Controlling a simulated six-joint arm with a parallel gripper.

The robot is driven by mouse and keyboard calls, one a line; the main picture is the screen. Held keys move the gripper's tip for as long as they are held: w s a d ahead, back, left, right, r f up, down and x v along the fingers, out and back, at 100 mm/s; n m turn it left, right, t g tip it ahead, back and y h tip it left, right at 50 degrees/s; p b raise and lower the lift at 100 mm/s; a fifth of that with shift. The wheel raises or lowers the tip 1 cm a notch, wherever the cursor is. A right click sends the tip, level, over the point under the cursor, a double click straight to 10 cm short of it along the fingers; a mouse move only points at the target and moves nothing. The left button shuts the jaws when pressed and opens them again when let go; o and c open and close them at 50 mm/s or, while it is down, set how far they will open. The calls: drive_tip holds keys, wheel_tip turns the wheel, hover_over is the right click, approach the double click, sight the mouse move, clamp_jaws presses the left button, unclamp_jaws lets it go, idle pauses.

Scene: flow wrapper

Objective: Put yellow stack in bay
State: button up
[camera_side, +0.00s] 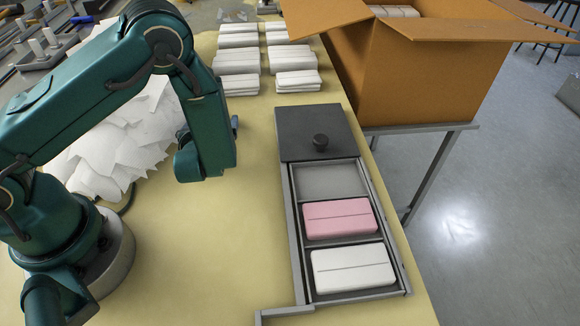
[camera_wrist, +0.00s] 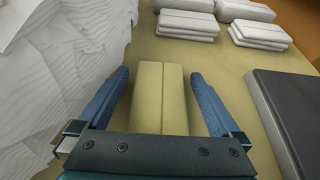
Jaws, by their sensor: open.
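The yellow stack (camera_wrist: 160,90) lies on the table between the spread fingers of my gripper (camera_wrist: 159,77) in the wrist view. A gap shows on each side of it. In the side view the stack does not show, and my arm blocks that part of the table. A grey tray (camera_side: 294,235) stands to the right of my arm. Its far uncovered bay (camera_side: 330,180) is empty. The middle bay holds a pink stack (camera_side: 338,217) and the near bay holds a white stack (camera_side: 352,268).
A dark lid with a knob (camera_side: 316,130) covers the tray's far end. Several white stacks (camera_side: 238,62) sit at the back. A heap of white sheets (camera_side: 110,140) lies left of my gripper. An open cardboard box (camera_side: 420,75) stands back right. Table between arm and tray is clear.

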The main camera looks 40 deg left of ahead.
drive_tip(key=c, duration=1.4)
drive_tip(key=shift+r, duration=0.1)
